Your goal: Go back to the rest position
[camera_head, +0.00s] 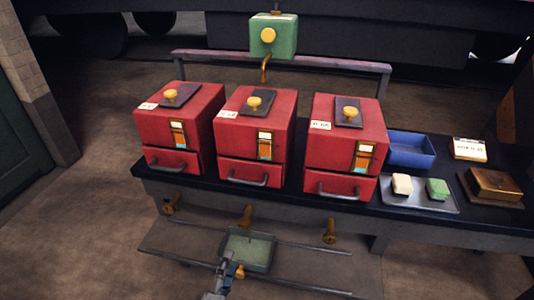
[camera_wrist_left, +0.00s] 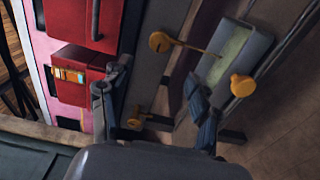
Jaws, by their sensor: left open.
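My left gripper (camera_head: 225,276) is at the bottom centre of the head view, in front of the bench and beside a green tray (camera_head: 249,250) on the low shelf. In the left wrist view its two fingers (camera_wrist_left: 156,78) are spread apart with nothing between them. The tray also shows in that view (camera_wrist_left: 228,52), beyond the right finger, with brass knobs (camera_wrist_left: 242,85) near it. My right gripper is in neither view.
Three red boxes (camera_head: 179,125) with drawers stand on the dark bench. To their right are a blue bin (camera_head: 411,150), a metal tray (camera_head: 418,203) with two small blocks, and a brass box (camera_head: 492,184). Brass handles (camera_head: 246,216) stick out below the bench edge. Floor at left is clear.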

